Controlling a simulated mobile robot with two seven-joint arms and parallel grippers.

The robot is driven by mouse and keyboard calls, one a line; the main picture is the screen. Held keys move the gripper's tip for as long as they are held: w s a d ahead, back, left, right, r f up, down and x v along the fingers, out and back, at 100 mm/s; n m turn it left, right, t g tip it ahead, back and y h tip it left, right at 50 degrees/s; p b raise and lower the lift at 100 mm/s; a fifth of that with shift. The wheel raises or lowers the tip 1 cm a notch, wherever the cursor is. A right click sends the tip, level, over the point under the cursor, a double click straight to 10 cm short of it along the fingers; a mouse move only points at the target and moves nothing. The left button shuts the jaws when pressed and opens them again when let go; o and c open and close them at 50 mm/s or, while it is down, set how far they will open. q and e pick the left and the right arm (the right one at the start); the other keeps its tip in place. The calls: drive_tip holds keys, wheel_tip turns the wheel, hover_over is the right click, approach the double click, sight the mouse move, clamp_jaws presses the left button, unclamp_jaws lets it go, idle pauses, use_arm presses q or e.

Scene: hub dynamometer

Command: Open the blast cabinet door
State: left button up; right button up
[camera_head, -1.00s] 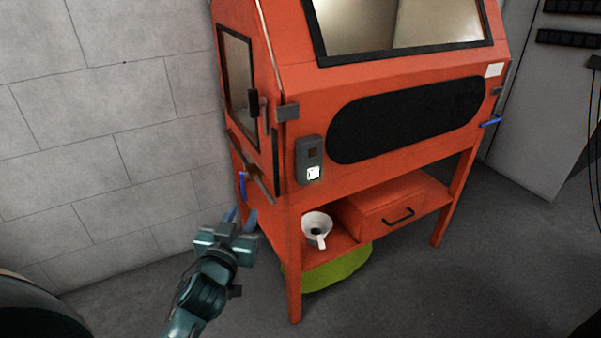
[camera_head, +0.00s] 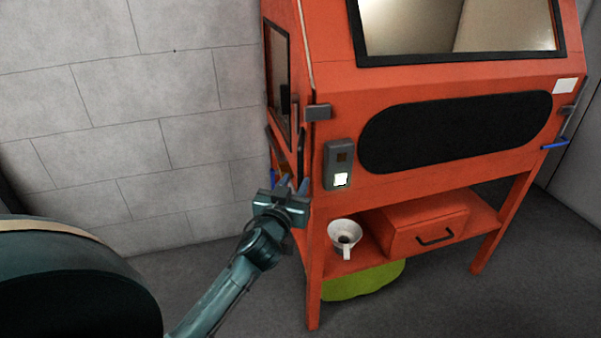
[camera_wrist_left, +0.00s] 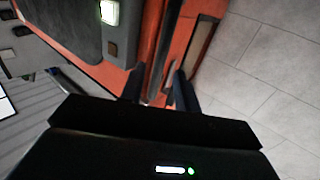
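The orange blast cabinet (camera_head: 340,85) stands in the middle and right of the head view. Its left side, seen at a steep angle, carries a door with a dark-framed window (camera_head: 279,75) and a dark upright handle (camera_head: 296,122). My left gripper (camera_head: 293,183) is at the lower part of that side, near the front corner, below the handle. Its two fingers are apart. In the left wrist view, the open left gripper (camera_wrist_left: 160,88) points at the orange side and a dark strip. I see nothing clearly held; contact is unclear. My right gripper is out of view.
A grey control box (camera_head: 338,165) with a lit switch is on the cabinet front. A white cup-like container (camera_head: 344,236) and an orange drawer (camera_head: 425,228) are on the lower shelf. A grey block wall (camera_head: 120,120) stands left, with bare floor before it.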

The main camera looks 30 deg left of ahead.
sight(299, 176)
use_arm(q)
drive_tip(key=shift+x, duration=2.4)
clamp_jaws()
